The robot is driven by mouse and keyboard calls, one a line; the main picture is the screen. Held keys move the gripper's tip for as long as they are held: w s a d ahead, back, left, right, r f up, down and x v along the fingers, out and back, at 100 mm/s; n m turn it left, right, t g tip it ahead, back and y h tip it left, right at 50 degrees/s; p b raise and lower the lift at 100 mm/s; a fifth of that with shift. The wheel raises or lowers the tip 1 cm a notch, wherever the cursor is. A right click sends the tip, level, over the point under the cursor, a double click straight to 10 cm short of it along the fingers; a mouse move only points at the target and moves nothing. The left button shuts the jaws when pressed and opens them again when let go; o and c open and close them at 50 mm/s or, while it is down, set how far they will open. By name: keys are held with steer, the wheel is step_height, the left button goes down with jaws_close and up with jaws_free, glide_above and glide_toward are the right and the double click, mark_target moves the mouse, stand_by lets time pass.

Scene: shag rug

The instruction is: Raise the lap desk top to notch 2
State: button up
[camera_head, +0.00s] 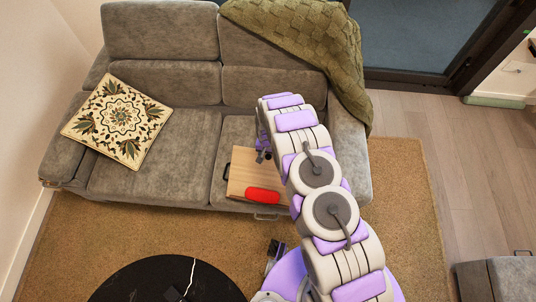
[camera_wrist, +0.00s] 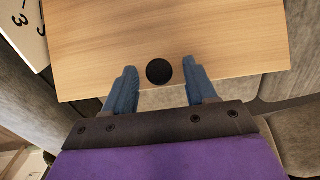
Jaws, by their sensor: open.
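The lap desk's light wooden top (camera_head: 245,170) lies on the right seat of the grey sofa, partly hidden by my arm. It fills much of the wrist view (camera_wrist: 200,30). A round black spot (camera_wrist: 159,72), a knob or a hole, is near the edge of the top closest to my gripper. My gripper (camera_wrist: 160,70) is open, with its two blue fingers apart on either side of the black spot; contact cannot be told. In the head view my gripper (camera_head: 262,152) is at the top's far side. A white panel with black markings, including a 3 (camera_wrist: 25,22), is beside the top.
A red rounded object (camera_head: 262,195) lies at the top's front edge. The sofa (camera_head: 160,150) has a patterned cushion (camera_head: 117,117) at left and a green knitted blanket (camera_head: 310,40) at right. A dark round table (camera_head: 165,280) stands in front on the tan rug (camera_head: 400,200).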

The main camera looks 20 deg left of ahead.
steer(key=shift+f, duration=0.1)
steer(key=shift+c, duration=0.2)
jaws_close()
stand_by(0.4)
